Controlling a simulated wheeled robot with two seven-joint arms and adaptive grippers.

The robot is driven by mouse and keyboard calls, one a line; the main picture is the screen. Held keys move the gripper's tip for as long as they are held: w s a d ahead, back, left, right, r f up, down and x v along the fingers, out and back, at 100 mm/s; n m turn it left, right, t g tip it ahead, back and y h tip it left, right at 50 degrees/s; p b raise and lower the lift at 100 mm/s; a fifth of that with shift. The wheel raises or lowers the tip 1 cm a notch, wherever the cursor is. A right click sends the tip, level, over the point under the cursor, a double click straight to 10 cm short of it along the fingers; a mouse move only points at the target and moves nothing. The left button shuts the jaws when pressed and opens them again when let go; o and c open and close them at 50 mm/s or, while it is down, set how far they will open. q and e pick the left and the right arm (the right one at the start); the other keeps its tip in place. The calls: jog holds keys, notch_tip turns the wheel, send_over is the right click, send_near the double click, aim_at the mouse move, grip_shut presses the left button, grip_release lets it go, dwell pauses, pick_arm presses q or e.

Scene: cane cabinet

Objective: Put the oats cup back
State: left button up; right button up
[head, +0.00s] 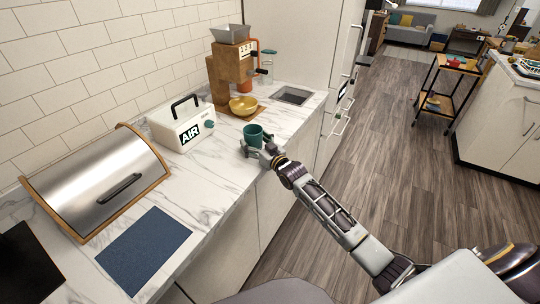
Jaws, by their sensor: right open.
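A dark green cup (253,134) stands upright on the marble counter, near its front edge; I take it to be the oats cup. My right gripper (257,146) is at the near side of the cup. Its fingers are open, one on each side of the cup's lower part. I cannot tell whether they touch it. The lower front of the cup is partly hidden by the gripper. My left gripper is not in view.
Behind the cup stand a brown mill (226,68) with a yellow bowl (243,106) and a white AIR box (180,124). A steel bread box (100,180) and a blue mat (145,250) lie left. The counter (205,185) is bare between mat and cup.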

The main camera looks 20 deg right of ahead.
jog(key=v, duration=1.1)
dwell(0.4)
dwell(1.8)
